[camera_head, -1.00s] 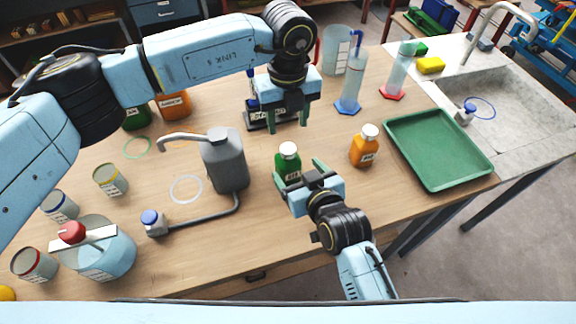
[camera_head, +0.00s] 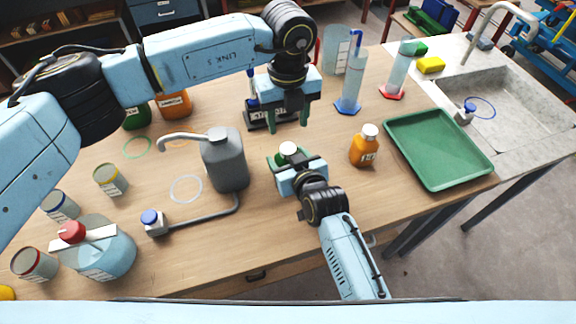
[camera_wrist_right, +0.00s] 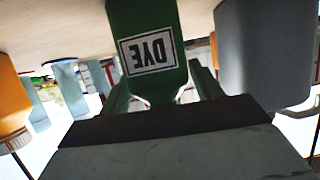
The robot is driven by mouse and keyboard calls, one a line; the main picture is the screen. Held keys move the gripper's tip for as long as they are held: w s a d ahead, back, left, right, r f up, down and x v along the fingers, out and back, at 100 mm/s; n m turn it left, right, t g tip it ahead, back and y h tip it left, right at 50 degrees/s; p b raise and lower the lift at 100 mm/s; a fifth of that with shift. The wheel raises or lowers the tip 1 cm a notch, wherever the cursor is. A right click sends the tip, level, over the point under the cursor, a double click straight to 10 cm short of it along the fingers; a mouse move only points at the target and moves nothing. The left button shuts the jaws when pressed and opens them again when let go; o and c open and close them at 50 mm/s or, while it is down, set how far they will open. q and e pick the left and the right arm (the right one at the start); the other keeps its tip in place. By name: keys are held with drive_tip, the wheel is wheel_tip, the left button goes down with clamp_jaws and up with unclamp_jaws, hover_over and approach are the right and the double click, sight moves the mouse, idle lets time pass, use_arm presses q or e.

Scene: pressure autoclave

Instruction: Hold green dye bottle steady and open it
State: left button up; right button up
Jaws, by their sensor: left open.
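The green dye bottle (camera_head: 283,158) with a white cap (camera_head: 288,148) stands upright on the table, right of the grey jug. In the right wrist view the green bottle (camera_wrist_right: 150,50) shows upside down with its DYE label. My right gripper (camera_head: 292,162) is at the bottle and hides most of it in the head view. Its green fingers lie on either side of the bottle in the wrist view, with a gap at the right one; it looks open. My left gripper (camera_head: 286,116) is open and empty, above and behind the bottle, pointing down.
A grey jug (camera_head: 226,160) with a spout stands close left of the bottle. An orange bottle (camera_head: 364,148) stands to the right. A green tray (camera_head: 438,150) is farther right. Blue-based (camera_head: 351,90) and red-based cylinders (camera_head: 398,75) stand behind. The table's front right is clear.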

sight(288, 148)
clamp_jaws()
use_arm(q)
drive_tip(key=m, duration=1.2)
drive_tip(key=shift+m, duration=0.3)
drive_tip(key=m, duration=0.5)
drive_tip(key=shift+m, duration=0.3)
drive_tip(key=m, duration=0.5)
drive_tip(key=shift+m, duration=0.3)
drive_tip(key=m, duration=0.5)
drive_tip(key=shift+m, duration=0.3)
drive_tip(key=m, duration=1)
drive_tip(key=shift+f+m, duration=0.2)
drive_tip(key=shift+m, duration=0.3)
wheel_tip(288, 148, down, 8)
drive_tip(key=shift+r, duration=0.2)
drive_tip(key=shift+c, duration=0.2)
